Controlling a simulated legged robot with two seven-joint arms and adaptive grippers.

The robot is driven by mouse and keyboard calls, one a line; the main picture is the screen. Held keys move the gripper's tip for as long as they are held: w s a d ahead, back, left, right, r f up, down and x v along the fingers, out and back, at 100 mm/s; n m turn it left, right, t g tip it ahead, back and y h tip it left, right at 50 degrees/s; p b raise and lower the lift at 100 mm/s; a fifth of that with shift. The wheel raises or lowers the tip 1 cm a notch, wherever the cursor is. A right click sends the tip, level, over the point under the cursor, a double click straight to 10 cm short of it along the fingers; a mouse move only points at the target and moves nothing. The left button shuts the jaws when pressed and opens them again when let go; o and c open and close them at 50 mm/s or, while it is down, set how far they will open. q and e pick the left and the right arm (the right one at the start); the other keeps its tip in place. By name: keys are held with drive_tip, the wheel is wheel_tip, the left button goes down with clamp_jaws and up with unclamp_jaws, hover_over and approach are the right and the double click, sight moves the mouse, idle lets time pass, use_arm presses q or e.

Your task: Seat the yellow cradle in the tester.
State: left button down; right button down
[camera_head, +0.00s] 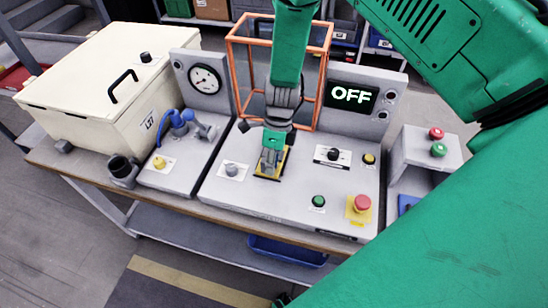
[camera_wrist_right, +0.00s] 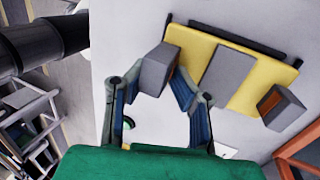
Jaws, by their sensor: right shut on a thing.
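The yellow cradle (camera_head: 284,162) is a flat yellow plate at the middle of the grey tester (camera_head: 226,200), below the orange cage. In the right wrist view the cradle (camera_wrist_right: 197,50) shows a grey middle strip and upright grey blocks. My right gripper (camera_head: 271,156) reaches down over the cradle and hides much of it. In the wrist view the right gripper's fingers (camera_wrist_right: 156,88) close on one grey end block of the cradle. I cannot tell whether the cradle's underside touches the tester. My left gripper is not in view.
The orange-framed cage (camera_head: 237,75) stands behind the cradle. An OFF display (camera_head: 352,95) is at the back right. A black knob (camera_head: 333,154), a green button (camera_head: 318,201) and a red stop button (camera_head: 362,203) sit right of the cradle. A cream box (camera_head: 90,85) stands left.

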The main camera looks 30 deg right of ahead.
drive_tip(key=shift+s+a+f, duration=0.3)
drive_tip(key=shift+s+a, duration=0.2)
drive_tip(key=shift+a, duration=0.1)
drive_tip(key=c, duration=1.5)
unclamp_jaws()
drive_tip(key=shift+o, duration=1.1)
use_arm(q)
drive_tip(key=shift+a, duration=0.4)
use_arm(e)
drive_tip(key=shift+w+a+r, duration=0.1)
drive_tip(key=shift+w+a, duration=0.05)
drive_tip(key=shift+a, duration=0.05)
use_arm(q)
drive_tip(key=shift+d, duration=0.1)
use_arm(e)
drive_tip(key=shift+w+d, duration=0.15)
drive_tip(key=shift+d, duration=0.15)
drive_tip(key=shift+w+d+r, duration=0.1)
drive_tip(key=shift+w+r, duration=0.05)
drive_tip(key=shift+r, duration=0.35)
drive_tip(key=v, duration=1.1)
drive_tip(key=shift+d, duration=0.15)
